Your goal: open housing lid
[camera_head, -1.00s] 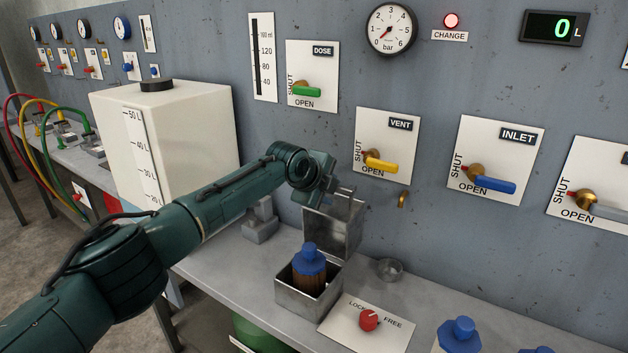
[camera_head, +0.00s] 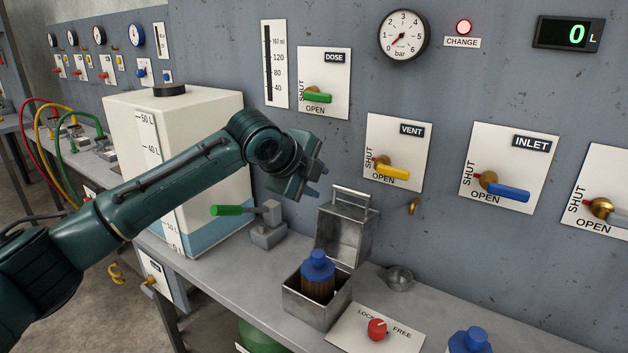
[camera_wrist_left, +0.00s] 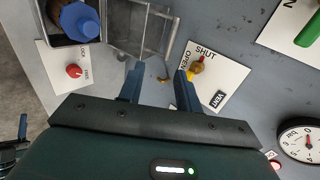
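The metal housing (camera_head: 304,305) sits on the bench with its lid (camera_head: 346,238) standing open and upright at the back edge. The lid's bar handle (camera_head: 352,192) is at the top. Inside the housing stands a brown cartridge with a blue cap (camera_head: 318,265). In the left wrist view the lid (camera_wrist_left: 138,28) and blue cap (camera_wrist_left: 80,20) show at the top left. My left gripper (camera_head: 320,181) is above and left of the lid, apart from it. Its fingers (camera_wrist_left: 159,88) are spread with nothing between them.
A green-handled lever (camera_head: 232,210) and a white tank (camera_head: 135,170) stand to the left. The VENT valve (camera_head: 391,171) is on the wall panel behind.

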